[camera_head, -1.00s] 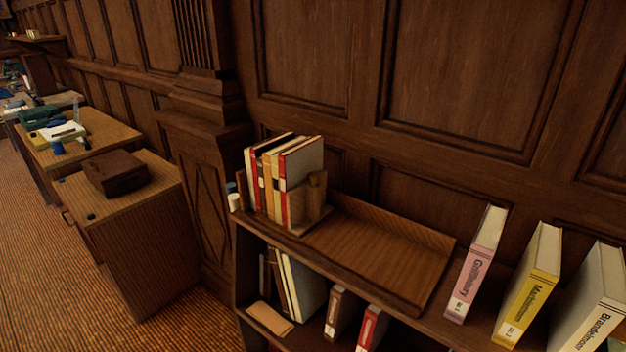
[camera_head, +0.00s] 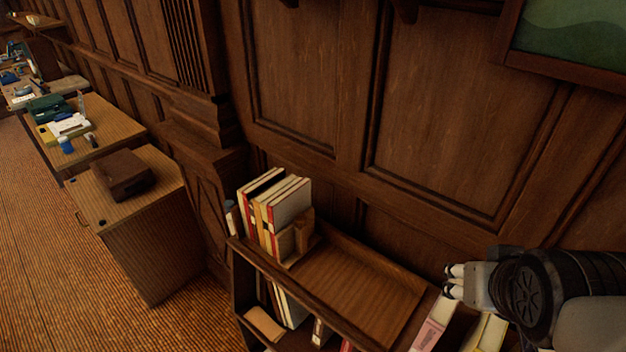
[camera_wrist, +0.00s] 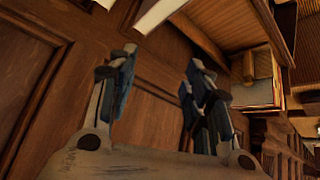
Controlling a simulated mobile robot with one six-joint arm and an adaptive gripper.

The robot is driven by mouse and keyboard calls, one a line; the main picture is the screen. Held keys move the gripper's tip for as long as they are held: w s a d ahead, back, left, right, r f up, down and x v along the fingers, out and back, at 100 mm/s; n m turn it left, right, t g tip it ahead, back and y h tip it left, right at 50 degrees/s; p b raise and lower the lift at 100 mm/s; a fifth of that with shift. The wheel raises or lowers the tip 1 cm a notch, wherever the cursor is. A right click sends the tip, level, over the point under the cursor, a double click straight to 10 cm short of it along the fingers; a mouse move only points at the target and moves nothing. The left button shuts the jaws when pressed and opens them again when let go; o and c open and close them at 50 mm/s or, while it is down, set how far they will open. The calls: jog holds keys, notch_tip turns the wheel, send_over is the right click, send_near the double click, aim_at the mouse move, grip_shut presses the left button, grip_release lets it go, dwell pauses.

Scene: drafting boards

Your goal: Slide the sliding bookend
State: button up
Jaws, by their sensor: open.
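The sliding bookend (camera_head: 304,232) is a wooden piece at the right end of a row of upright books (camera_head: 273,205) on top of the bookcase. It appears to touch the last book. A bare wooden tray (camera_head: 358,288) extends to its right. My gripper (camera_head: 453,281) is at the right, above the pink book and well apart from the bookend. In the wrist view my gripper (camera_wrist: 160,62) is open with nothing between its fingers. The tray (camera_wrist: 225,22) shows there at the top, with the bookend end of it partly visible at the right.
A pink book (camera_head: 434,325) and a yellow book (camera_head: 486,332) stand right of the tray, partly hidden by my arm. Panelled wall (camera_head: 300,80) rises behind. A framed green picture (camera_head: 575,35) hangs at upper right. Desks (camera_head: 150,235) stand at left.

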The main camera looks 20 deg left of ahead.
jog(key=w+a+f+n+t+y, duration=0.15)
jog(key=w+a, duration=0.25)
jog(key=w, duration=0.4)
jog(key=n+y, duration=0.6)
jog(key=y, duration=0.2)
send_near(302, 219)
jog(key=shift+t, duration=0.35)
jog(key=x, duration=0.9)
jog(key=shift+s+a+f, duration=0.1)
jog(key=shift+s+f, duration=0.1)
jog(key=shift+f, duration=0.05)
jog(key=shift+c, duration=0.2)
grip_shut()
